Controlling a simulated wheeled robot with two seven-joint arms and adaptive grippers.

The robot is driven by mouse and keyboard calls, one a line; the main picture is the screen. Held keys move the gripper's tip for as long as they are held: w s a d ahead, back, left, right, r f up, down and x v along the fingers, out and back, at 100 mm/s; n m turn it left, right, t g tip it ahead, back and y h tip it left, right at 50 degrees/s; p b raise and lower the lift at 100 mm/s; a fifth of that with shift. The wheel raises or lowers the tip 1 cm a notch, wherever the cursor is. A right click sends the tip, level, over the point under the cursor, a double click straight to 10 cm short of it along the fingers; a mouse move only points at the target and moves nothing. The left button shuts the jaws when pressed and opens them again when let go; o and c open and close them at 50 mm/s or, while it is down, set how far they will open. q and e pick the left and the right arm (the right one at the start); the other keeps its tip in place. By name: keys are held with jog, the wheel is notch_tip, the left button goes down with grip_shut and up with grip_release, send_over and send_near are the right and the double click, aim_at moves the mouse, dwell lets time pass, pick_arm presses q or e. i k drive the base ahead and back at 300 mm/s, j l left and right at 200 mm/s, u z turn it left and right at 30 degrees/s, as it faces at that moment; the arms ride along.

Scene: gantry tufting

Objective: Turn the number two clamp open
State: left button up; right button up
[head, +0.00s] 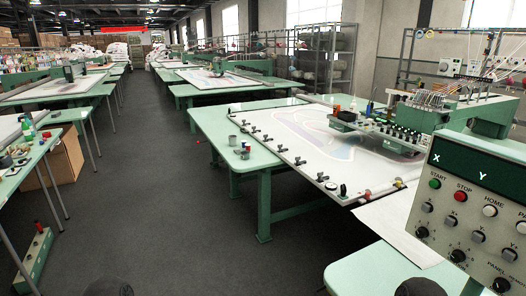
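Several small black clamps line the near-left edge of a white tufting frame (262,118) on the green gantry table. One clamp (282,148) sits about midway along this edge, another (300,161) is nearer to me, and one more (322,177) is close to the near corner. I see no readable numbers on them, so I cannot tell which is number two. They are too small to tell whether each is open or closed. Neither of my grippers shows; only dark rounded parts of mine appear at the bottom edge.
A control panel (470,215) with buttons and knobs stands close at right, above a pale green tabletop (375,272). Small cups (232,141) rest on the table's left wing. A green pedal box (36,258) lies on the floor at left. The dark floor aisle between is clear.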

aim_at(297, 159)
jog(key=i+j+u, duration=0.2)
jog(key=i, duration=0.8)
jog(key=i+j+u, duration=0.2)
jog(key=i, duration=0.8)
